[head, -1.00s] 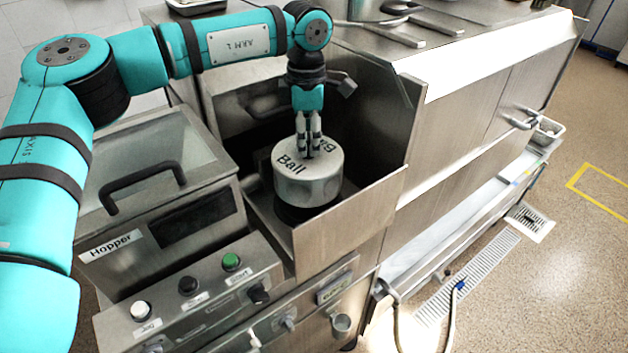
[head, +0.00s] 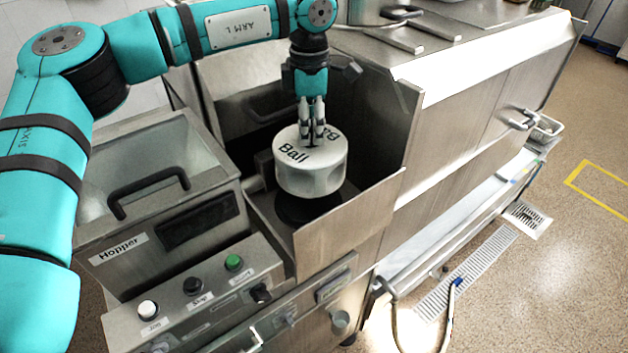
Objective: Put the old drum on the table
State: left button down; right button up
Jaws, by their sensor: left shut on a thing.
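The drum (head: 311,173) is a short, light grey cylinder with black lettering that starts with "Ball" on its top. It is in the metal bay of the machine, above a dark round seat (head: 303,209). My left gripper (head: 312,140) comes down from above and is shut on the drum at the middle of its top. The drum looks upright and a little above the seat. My right gripper is not in view. I cannot tell any surface here for certain as the table.
Metal walls (head: 350,228) enclose the bay at the front and right. The hopper (head: 160,185) with a black handle stands left. A button panel (head: 190,295) is in front. Pans and utensils lie on the metal top (head: 450,50) behind. The floor at right is mostly open.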

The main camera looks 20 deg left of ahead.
aim_at(316, 147)
pick_arm(q)
notch_tip(316, 147, up, 8)
jog(key=s+d+p, duration=0.1)
jog(key=p, duration=0.3)
jog(key=shift+s+d+r, duration=0.15)
jog(key=shift+d+r, duration=0.05)
jog(key=shift+d, duration=0.15)
dwell(0.4)
